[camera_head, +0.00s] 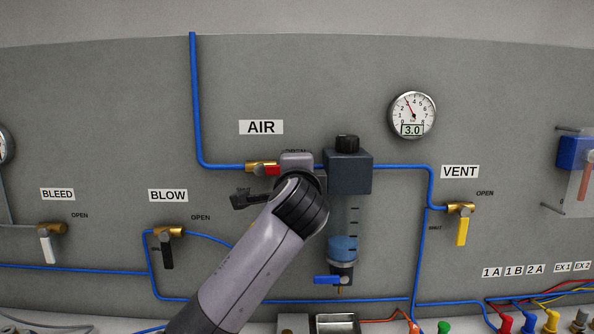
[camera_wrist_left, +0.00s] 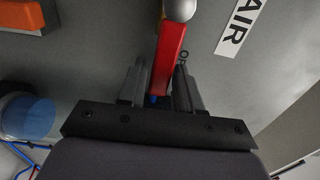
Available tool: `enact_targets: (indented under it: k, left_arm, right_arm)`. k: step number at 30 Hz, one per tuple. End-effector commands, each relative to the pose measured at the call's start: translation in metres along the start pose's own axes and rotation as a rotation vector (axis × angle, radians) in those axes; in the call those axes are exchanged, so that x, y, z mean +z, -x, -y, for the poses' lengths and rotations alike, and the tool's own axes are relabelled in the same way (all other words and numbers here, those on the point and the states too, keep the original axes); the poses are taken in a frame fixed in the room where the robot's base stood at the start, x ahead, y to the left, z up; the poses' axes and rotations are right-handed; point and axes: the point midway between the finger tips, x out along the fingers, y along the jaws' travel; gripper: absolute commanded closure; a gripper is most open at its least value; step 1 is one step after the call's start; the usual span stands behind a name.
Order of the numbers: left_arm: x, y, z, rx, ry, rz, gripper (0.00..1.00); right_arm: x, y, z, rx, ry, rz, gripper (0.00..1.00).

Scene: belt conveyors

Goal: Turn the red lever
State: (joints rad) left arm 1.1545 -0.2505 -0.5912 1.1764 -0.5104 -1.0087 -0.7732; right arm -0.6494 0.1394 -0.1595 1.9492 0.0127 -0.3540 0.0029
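The red lever (camera_wrist_left: 170,58) lies between the two fingers of my left gripper (camera_wrist_left: 160,82) in the left wrist view. The fingers stand close on either side; whether both press on it is unclear. In the head view, the red lever (camera_head: 272,170) extends right from its brass valve (camera_head: 254,167), roughly along the blue pipe, below the AIR label (camera_head: 261,127). Its right part is hidden behind my left wrist. An OPEN mark is partly covered above it, and a SHUT mark sits to the lower left. My right gripper is not in view.
A dark regulator (camera_head: 348,172) with a blue-bottomed bowl stands just right of my wrist. The BLOW valve's black lever (camera_head: 167,255) and the VENT valve's yellow lever (camera_head: 461,232) hang down. The pressure gauge (camera_head: 412,114) reads 3.0. The panel above the AIR label is mostly clear.

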Motion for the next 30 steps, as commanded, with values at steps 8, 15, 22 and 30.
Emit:
enact_targets:
  k: [8,15,22,30]
  left_arm:
    - [0.000,0.000,0.001,-0.001,-0.003,-0.001,0.53]
    - [-0.001,0.009,0.000,-0.003,-0.003,-0.001,0.53]
    - [-0.001,0.036,-0.001,-0.004,-0.001,-0.002,0.53]
    - [0.000,0.064,-0.001,-0.002,-0.002,-0.001,0.53]
  right_arm:
    - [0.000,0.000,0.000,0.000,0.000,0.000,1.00]
    - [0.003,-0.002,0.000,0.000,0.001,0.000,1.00]
    - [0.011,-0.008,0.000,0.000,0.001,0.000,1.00]
    - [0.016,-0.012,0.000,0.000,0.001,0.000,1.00]
